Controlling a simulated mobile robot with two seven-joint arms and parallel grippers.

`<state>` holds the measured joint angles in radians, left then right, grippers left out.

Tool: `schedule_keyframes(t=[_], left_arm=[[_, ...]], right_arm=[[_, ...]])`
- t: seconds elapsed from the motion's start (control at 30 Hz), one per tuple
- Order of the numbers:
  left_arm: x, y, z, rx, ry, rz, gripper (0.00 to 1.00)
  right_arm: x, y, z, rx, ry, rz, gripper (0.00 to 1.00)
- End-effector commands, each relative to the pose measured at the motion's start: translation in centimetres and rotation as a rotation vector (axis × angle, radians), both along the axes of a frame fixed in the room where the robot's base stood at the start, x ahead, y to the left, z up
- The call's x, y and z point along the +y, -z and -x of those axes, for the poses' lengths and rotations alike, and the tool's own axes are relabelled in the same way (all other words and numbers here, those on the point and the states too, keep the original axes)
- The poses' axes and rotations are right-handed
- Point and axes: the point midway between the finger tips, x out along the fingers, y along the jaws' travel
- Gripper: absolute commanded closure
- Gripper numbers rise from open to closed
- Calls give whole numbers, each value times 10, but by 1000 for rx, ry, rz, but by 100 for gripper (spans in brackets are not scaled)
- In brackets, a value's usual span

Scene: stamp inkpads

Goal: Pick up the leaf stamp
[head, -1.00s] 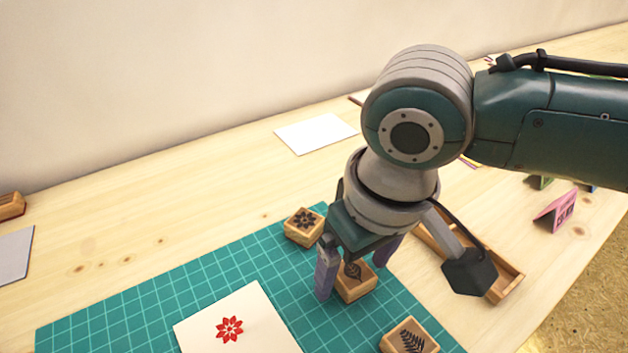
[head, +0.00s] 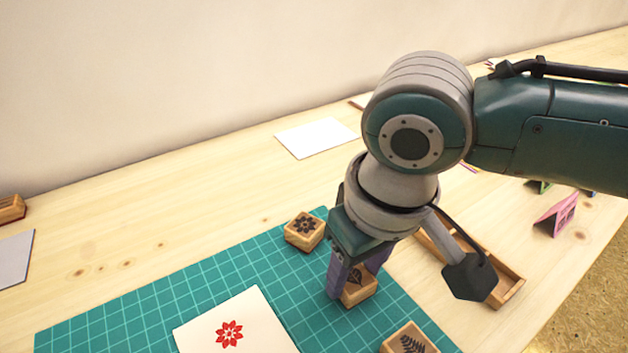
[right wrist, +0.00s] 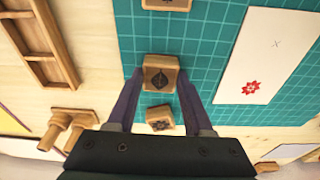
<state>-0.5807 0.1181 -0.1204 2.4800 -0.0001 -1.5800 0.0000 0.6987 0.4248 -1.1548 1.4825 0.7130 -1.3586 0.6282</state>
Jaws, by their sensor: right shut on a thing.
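The leaf stamp (head: 357,290) is a wooden block with a dark leaf picture on top. It sits on the green cutting mat (head: 230,283). My right gripper (head: 352,285) comes down over it and is shut on it, one purple finger at each side. In the right wrist view the leaf stamp (right wrist: 161,74) lies between the fingertips of my right gripper (right wrist: 160,85). In the head view the fingers hide part of the block. My left gripper is in neither view.
A flower stamp (head: 304,230) stands just behind the gripper and a fern stamp (head: 409,341) in front of it, both on the mat. A cream card (head: 228,325) with a red flower print lies to the left. A wooden tray (head: 510,287) is at the right.

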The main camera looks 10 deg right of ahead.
Motion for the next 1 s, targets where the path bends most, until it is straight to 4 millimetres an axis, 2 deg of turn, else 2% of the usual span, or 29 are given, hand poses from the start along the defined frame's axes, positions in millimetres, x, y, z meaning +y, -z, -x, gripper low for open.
schedule_keyframes(t=[0.27, 0.47, 0.57, 0.9, 1.0], left_arm=[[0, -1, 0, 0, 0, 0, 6], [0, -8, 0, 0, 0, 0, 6], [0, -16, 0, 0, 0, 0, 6], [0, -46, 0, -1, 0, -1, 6], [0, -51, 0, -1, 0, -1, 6]], right_arm=[[0, -1, 0, 0, 0, 0, 100], [0, -18, -1, -2, 1, -1, 100], [0, -37, -1, -3, 0, -1, 100], [1, -138, -1, -5, -1, -2, 100], [1, -162, -1, -4, 0, -2, 100]])
